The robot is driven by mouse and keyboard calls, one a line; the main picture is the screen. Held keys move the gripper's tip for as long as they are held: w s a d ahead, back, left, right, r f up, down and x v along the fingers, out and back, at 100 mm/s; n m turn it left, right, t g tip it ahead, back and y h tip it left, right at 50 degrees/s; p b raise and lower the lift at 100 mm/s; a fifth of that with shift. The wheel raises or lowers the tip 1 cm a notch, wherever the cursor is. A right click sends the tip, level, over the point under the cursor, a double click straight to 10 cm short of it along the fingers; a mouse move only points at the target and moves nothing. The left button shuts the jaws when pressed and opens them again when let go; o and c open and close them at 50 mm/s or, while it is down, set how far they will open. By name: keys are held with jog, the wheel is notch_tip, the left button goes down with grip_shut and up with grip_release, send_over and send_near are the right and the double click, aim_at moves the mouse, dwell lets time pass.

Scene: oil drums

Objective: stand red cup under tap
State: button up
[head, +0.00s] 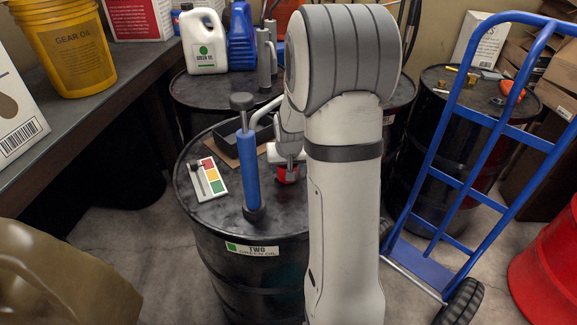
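The red cup (287,175) is at the top of the black drum labelled "TWO GREEN OIL" (250,280), right of the blue hand pump (249,170). The pump stands upright, with a pale curved spout (266,107) at its upper right, its end partly hidden by my arm. My gripper (289,163) is at the cup, with a dark finger over its upper part. The cup is mostly covered, so I cannot tell whether the fingers grip it or whether it touches the drum top.
A colour card (208,180) lies left of the pump, and a dark tray (240,132) sits behind. White (204,42) and blue (242,40) jugs stand on a drum behind. A blue hand truck (463,150) is at right. My arm blocks the centre.

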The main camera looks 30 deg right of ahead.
jog(key=shift+f+b, duration=0.35)
jog(key=shift+f, duration=0.15)
jog(key=o, duration=1)
jog(key=shift+o, duration=0.2)
jog(key=shift+r, duration=0.1)
